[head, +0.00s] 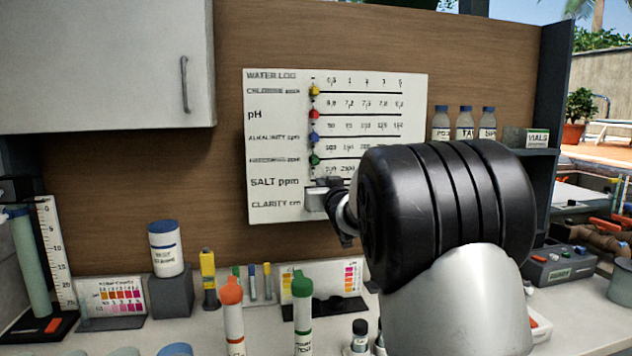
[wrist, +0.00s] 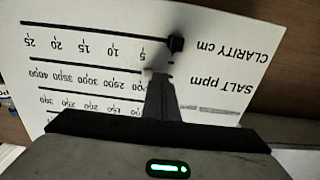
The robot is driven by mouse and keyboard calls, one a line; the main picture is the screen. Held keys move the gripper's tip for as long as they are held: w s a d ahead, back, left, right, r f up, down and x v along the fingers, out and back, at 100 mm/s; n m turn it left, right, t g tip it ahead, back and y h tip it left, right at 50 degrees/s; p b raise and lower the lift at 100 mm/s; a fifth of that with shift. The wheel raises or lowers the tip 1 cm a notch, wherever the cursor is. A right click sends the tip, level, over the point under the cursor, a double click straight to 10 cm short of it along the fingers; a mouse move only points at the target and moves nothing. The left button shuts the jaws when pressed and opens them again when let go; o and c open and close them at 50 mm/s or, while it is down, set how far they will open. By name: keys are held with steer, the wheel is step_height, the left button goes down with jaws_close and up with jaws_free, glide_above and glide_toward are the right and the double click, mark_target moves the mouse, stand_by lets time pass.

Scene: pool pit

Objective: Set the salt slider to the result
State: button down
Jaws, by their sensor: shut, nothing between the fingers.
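The water log board (head: 259,130) hangs on the wooden panel, with labelled rows and a slider line for each. The SALT ppm row is near its bottom; its label (wrist: 218,85) shows upside down in the wrist view. A small pale piece (wrist: 148,73), perhaps the salt slider, shows beside my fingers at the row's low end, mostly hidden. My gripper (wrist: 162,78) is shut and empty, its fingertips at the board by that low end. In the head view, my gripper (head: 325,188) covers the salt slider's place. The black CLARITY slider (wrist: 176,43) is just beyond the fingertips.
Yellow (head: 314,91), red (head: 314,114), blue (head: 314,137) and green (head: 314,160) sliders sit at the left ends of the rows above. Orange-capped (head: 232,315) and green-capped tubes (head: 302,320) stand on the counter below. Labelled bottles (head: 465,122) stand on the right shelf.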

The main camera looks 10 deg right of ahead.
steer(key=s+b, duration=0.5)
steer(key=s, duration=0.2)
steer(key=shift+a, duration=0.4)
stand_by(0.6)
